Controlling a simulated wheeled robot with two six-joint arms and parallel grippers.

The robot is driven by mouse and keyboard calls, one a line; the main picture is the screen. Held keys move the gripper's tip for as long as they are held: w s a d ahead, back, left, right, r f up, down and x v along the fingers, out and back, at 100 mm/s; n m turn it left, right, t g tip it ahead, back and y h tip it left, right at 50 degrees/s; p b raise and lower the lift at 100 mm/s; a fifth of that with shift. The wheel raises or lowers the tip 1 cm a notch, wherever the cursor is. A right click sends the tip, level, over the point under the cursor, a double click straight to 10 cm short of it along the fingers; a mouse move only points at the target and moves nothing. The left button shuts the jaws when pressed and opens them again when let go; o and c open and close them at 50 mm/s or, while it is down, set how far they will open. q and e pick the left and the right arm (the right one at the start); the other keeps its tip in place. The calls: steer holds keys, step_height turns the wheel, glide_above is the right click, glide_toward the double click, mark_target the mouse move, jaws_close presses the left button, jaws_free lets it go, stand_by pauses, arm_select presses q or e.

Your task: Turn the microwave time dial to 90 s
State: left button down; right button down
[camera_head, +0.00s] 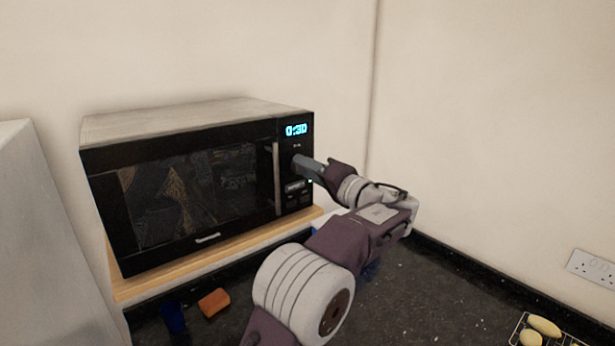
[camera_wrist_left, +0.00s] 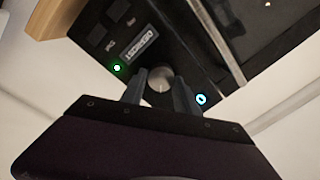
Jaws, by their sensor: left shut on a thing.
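The black microwave (camera_head: 190,118) sits on a wooden board, its door closed. Its blue display (camera_head: 297,130) reads 0:30. My left gripper (camera_head: 303,165) reaches the control panel from the right, below the display. In the left wrist view, the round grey time dial (camera_wrist_left: 160,78) sits between my two fingers, and they are shut on it. A lit green spot and a blue-white ring show on either side of the dial there. In the head view the gripper hides most of the dial. My right gripper is not in view.
The vertical door handle (camera_head: 276,180) is just left of the panel. An orange sponge (camera_head: 213,302) and a blue cup (camera_head: 173,318) are in front of the wooden board (camera_head: 200,266). Yellow items (camera_head: 544,326) lie on a wire rack at lower right. Dark counter between is mostly clear.

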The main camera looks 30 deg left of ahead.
arm_select(q)
steer(key=m+b, duration=0.1)
steer(key=m, duration=0.8)
steer(key=shift+f+t, duration=0.1)
steer(key=shift+t, duration=0.2)
steer(key=shift+m, duration=0.4)
steer(key=c, duration=0.9)
jaws_free()
